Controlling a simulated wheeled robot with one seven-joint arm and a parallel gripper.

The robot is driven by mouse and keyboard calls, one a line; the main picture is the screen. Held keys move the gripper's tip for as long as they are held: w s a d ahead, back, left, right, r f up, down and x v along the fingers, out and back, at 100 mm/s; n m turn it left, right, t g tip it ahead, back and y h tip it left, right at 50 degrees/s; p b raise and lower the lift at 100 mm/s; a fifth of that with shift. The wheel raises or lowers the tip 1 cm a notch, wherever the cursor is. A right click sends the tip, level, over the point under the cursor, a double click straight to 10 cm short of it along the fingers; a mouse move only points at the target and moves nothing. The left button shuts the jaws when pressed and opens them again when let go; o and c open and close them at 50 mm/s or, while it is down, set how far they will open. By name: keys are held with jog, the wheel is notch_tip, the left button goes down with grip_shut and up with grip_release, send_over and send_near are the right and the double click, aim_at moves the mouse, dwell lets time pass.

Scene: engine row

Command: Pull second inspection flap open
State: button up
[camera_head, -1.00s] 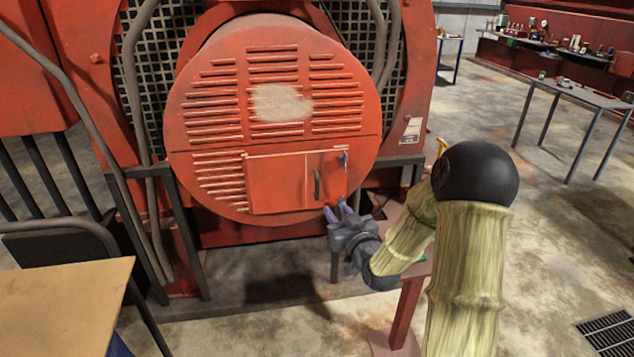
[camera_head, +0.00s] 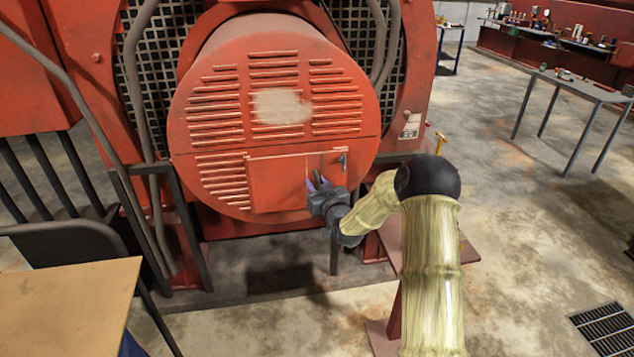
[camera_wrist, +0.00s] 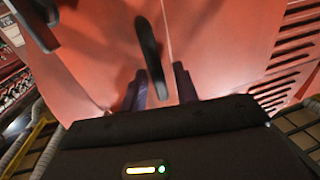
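A flat red flap panel (camera_head: 280,183) is set in the lower part of the round red housing and lies flush with it. A vertical seam divides the panel near its right side. A dark upright handle (camera_wrist: 150,50) stands beside this seam in the wrist view; in the head view my gripper covers it. A second dark handle (camera_head: 343,160) sits at the panel's upper right. My gripper (camera_head: 314,183) is at the panel's lower right. In the wrist view its fingers (camera_wrist: 160,85) are apart, with the handle's near end between them and gaps showing on both sides.
The louvered round housing (camera_head: 280,105) surrounds the panel. A red stand (camera_head: 395,312) is under my arm. A wooden tabletop (camera_head: 65,310) and a black chair (camera_head: 65,240) are at the lower left. Open concrete floor lies to the right.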

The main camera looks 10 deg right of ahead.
grip_shut()
jog(key=shift+d+f, duration=0.1)
dwell(0.4)
